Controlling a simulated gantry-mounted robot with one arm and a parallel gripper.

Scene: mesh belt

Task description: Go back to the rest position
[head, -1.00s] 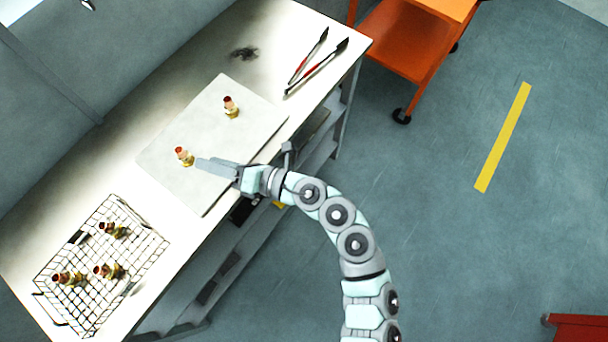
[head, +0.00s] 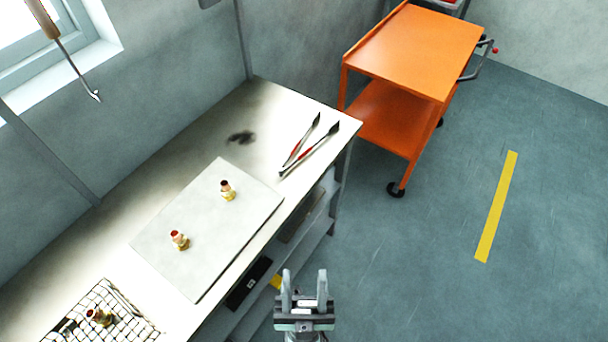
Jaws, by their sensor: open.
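My gripper (head: 304,286) shows at the bottom middle of the head view, with its two fingers apart and pointing up the picture. Nothing is between the fingers. It appears in front of the bench's open edge and shelves, apart from everything on the worktop. Most of my arm is out of view below.
The bench (head: 268,108) holds a pale board (head: 205,235) with two small brass fittings (head: 228,190) (head: 180,240) standing on it. Red-handled tongs (head: 308,148) lie behind. An orange cart (head: 410,50) stands beyond; the right floor is clear.

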